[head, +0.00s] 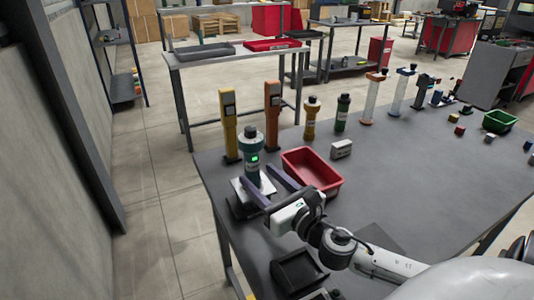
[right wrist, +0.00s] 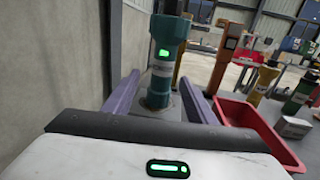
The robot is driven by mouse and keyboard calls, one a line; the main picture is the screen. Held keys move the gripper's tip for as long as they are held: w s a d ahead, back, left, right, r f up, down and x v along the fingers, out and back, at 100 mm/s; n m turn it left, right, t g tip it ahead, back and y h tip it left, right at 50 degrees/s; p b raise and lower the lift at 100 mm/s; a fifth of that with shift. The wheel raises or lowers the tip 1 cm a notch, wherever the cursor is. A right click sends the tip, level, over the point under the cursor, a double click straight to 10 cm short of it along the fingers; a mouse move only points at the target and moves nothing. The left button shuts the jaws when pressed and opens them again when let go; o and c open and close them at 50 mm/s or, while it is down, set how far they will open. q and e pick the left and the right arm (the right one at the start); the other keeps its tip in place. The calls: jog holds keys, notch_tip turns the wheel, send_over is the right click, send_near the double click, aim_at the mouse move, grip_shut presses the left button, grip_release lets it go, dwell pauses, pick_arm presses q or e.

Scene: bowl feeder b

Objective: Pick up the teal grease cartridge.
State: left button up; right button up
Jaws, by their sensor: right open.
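The teal grease cartridge (head: 251,150) stands upright at the near left of the dark table, with a dark cap and a lit green square on its side. My right gripper (head: 256,174) is open, with its purple fingers pointing at the cartridge's lower part. In the right wrist view the cartridge (right wrist: 168,58) stands upright between the two fingers of the gripper (right wrist: 160,82). A gap shows on each side of it. The wrist housing hides part of the near table. My left gripper is not in view.
A red bin (head: 326,178) sits just right of the right gripper. Yellow (head: 229,125) and orange (head: 272,103) posts stand behind the cartridge. A small white-grey box (head: 341,149) and a green cartridge (head: 342,113) are farther right. The table's (head: 410,185) middle is clear.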

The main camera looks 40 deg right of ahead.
jog(key=shift+w+d+r+p, duration=0.1)
jog(key=shift+w+d+p, duration=0.1)
jog(key=shift+w, duration=1.25)
jog(key=shift+w+d+p, duration=0.15)
jog(key=shift+w, duration=1.3)
jog(key=shift+w+d+r+p, duration=0.1)
jog(key=shift+w+d+p, duration=0.1)
jog(key=shift+w, duration=1.25)
jog(key=c, duration=1.2)
jog(key=shift+c, duration=0.4)
jog(key=shift+r, duration=0.1)
